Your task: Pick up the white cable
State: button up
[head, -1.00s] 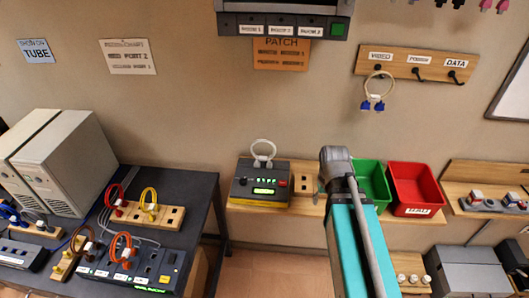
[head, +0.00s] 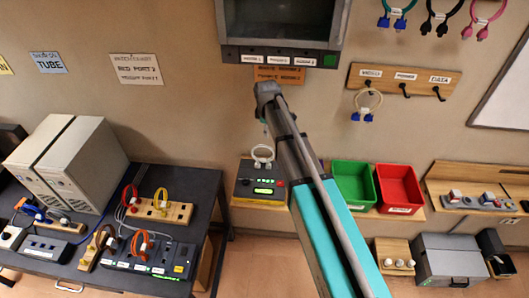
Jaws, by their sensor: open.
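A white cable (head: 263,153) stands as a loop on the dark tester box (head: 261,186), its ends at the top of the box. The box has a green display and sits on a wooden shelf. My gripper (head: 265,117) is at the far end of my arm, above the white cable in the picture and apart from it. It is open and holds nothing that I can see. Its fingers are mostly hidden behind my wrist. A second pale, cream cable (head: 368,98) with blue plugs hangs from the left hook of the wooden rack.
A green bin (head: 355,171) and a red bin (head: 399,174) stand right of the tester box. A dark monitor (head: 283,28) hangs above my wrist. A dark table (head: 203,185) at left holds grey computers and coloured cables.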

aim_at(269, 147)
jog(key=shift+w+a+r, duration=0.15)
jog(key=shift+w+a, duration=0.05)
jog(key=shift+a, duration=0.05)
jog(key=f+b, duration=0.5)
jog(key=w+f+b, duration=0.1)
jog(key=f+b, duration=0.2)
jog(key=shift+d+f, duration=0.15)
jog(key=shift+f, duration=0.1)
jog(key=shift+b, duration=0.3)
dwell(0.3)
jog(key=shift+w+f, duration=0.1)
jog(key=shift+f, duration=0.05)
jog(key=shift+w+d+f+b, duration=0.1)
jog(key=shift+w+f+b, duration=0.05)
jog(key=shift+f+b, duration=0.7)
jog(key=shift+w+d+f+b, duration=0.15)
jog(key=shift+f+b, duration=0.65)
jog(key=shift+b, duration=0.05)
jog(key=shift+w+d+f+b, duration=0.1)
jog(key=shift+w+f+b, duration=0.05)
jog(key=shift+f+b, duration=0.7)
grip_shut()
